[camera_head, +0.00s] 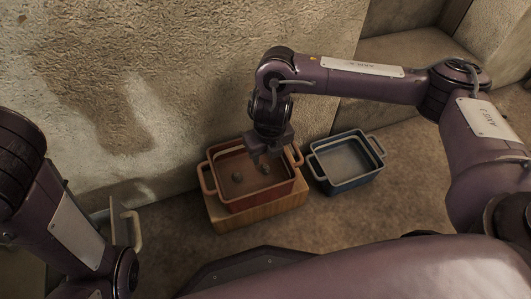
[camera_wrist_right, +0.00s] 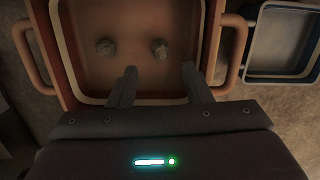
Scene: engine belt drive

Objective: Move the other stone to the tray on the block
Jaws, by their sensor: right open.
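The red-orange tray (camera_head: 207,183) sits on the wooden block (camera_head: 262,213) against the wall; it also shows in the right wrist view (camera_wrist_right: 75,75). Two small grey stones lie apart inside it. The left stone (camera_head: 236,177) also shows in the right wrist view (camera_wrist_right: 106,47), left of my fingers. The right stone (camera_head: 265,168) shows there too (camera_wrist_right: 159,49), lined up with the gap between my fingertips. My right gripper (camera_head: 270,155) is over the tray, open and empty, its fingers spread (camera_wrist_right: 159,68). My left gripper is not seen.
A blue tray (camera_head: 346,181) stands on the floor to the right, apparently empty; it also shows in the right wrist view (camera_wrist_right: 252,60). A rough stone wall (camera_head: 180,90) rises behind. A pale handle (camera_head: 138,230) shows at left beside my left arm.

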